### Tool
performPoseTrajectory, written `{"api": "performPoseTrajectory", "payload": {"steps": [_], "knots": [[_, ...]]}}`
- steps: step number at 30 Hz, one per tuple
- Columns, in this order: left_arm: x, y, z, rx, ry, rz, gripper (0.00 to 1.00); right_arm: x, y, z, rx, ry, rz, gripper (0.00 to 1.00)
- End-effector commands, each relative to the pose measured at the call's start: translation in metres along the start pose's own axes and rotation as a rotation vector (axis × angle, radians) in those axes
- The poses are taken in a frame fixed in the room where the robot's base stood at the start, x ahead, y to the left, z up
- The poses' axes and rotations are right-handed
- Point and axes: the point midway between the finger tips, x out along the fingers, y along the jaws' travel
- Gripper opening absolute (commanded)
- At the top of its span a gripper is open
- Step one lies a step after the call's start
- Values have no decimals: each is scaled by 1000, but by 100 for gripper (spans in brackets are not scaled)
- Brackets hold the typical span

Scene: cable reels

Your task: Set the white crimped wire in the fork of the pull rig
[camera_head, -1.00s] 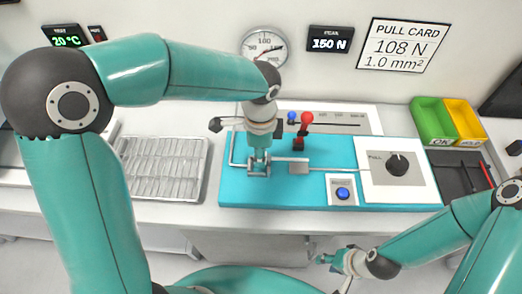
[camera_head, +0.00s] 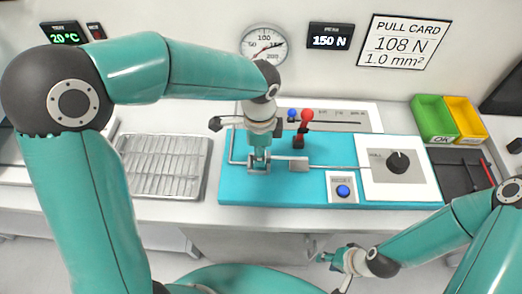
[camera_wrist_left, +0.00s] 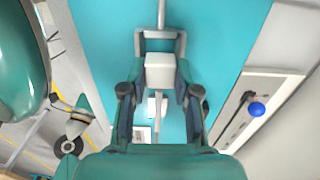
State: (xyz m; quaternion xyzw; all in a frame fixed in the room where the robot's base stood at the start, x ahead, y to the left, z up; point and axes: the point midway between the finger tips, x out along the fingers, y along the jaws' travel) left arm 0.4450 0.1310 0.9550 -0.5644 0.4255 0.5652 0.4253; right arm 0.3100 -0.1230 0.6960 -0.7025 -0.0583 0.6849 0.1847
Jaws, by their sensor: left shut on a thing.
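The pull rig (camera_head: 235,190) is a turquoise board on the bench with a rod, a grey sliding block (camera_head: 299,166) and a grey fork frame (camera_head: 259,172) at its left part. My left gripper (camera_head: 259,160) points down at the fork frame. In the left wrist view its fingers (camera_wrist_left: 160,85) are shut on a white block (camera_wrist_left: 159,70), which I take for part of the white crimped wire. The block lies against the grey fork frame (camera_wrist_left: 160,36); I cannot tell whether it is seated. The thin wire is hard to make out. My right gripper (camera_head: 335,260) hangs in front of the bench, its jaws unclear.
A slotted metal tray (camera_head: 205,180) lies left of the rig. A red-knobbed lever (camera_head: 306,115) and a blue knob (camera_head: 292,114) stand just behind and right of my left gripper.

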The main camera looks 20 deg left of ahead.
Motion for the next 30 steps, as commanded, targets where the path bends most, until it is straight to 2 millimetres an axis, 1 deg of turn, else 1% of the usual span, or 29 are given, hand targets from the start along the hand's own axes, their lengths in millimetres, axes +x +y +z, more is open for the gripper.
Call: {"api": "performPoseTrajectory", "payload": {"steps": [19, 20, 24, 30], "knots": [[21, 0, 1, -1, 0, 0, 0, 16, 6, 0, 0, 0, 0, 40], [20, 0, 0, -1, 0, 0, 35, 14, 5, 0, 0, 0, 0, 40], [20, 0, 1, -1, -1, 1, 59, 14, 5, 0, 0, 0, 0, 40], [19, 0, 1, -1, -1, 1, 60, 14, 5, 0, 0, 0, 0, 40]]}}
